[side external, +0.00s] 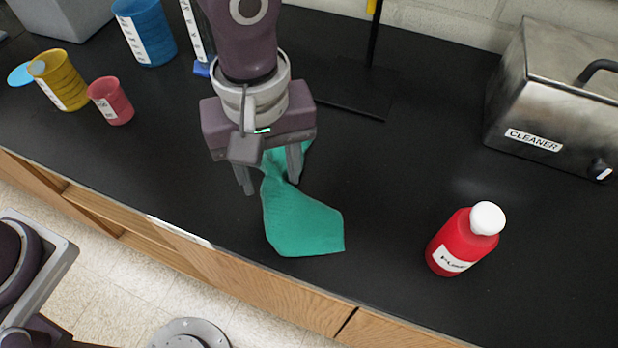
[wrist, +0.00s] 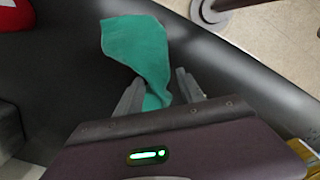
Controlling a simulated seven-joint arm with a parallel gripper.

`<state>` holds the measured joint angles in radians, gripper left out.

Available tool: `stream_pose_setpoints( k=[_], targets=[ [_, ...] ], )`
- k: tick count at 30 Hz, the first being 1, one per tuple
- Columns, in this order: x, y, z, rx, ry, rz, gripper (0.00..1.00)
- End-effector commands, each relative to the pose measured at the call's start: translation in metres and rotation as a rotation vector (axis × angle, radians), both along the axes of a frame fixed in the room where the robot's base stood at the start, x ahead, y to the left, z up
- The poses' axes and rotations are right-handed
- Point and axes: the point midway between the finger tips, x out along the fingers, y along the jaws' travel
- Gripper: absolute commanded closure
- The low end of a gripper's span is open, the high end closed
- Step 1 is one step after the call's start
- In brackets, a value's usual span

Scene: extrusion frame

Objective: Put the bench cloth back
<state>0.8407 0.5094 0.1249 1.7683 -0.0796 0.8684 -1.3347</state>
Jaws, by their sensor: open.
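The bench cloth (side external: 300,222) is a green cloth lying on the black bench near its front edge. It is bunched narrow between my fingers and spreads out flat toward the front. My gripper (side external: 270,187) points down over the narrow part, with its fingers apart on either side of the cloth. In the wrist view the cloth (wrist: 137,45) runs from the fingers up to the upper middle. My gripper (wrist: 160,90) shows there with open fingers beside the cloth. The cloth's far end is partly hidden behind my gripper.
A red bottle with a white cap (side external: 462,242) stands to the right. A metal cleaner box (side external: 550,95) is at the back right. A stand base (side external: 350,88) is behind my gripper. Blue (side external: 145,30), yellow (side external: 60,80) and red (side external: 112,102) cups stand left. The bench between cloth and bottle is clear.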

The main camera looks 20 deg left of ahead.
Motion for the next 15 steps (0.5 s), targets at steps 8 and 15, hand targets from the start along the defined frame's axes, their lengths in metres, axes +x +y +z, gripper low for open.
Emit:
stream_pose_setpoints(
  k=[8,15],
  targets=[
    [-0.019,0.015,0.057,-0.003,-0.002,0.0,0.55],
    [-0.023,0.019,0.068,0.001,0.001,0.0,0.62]
  ],
)
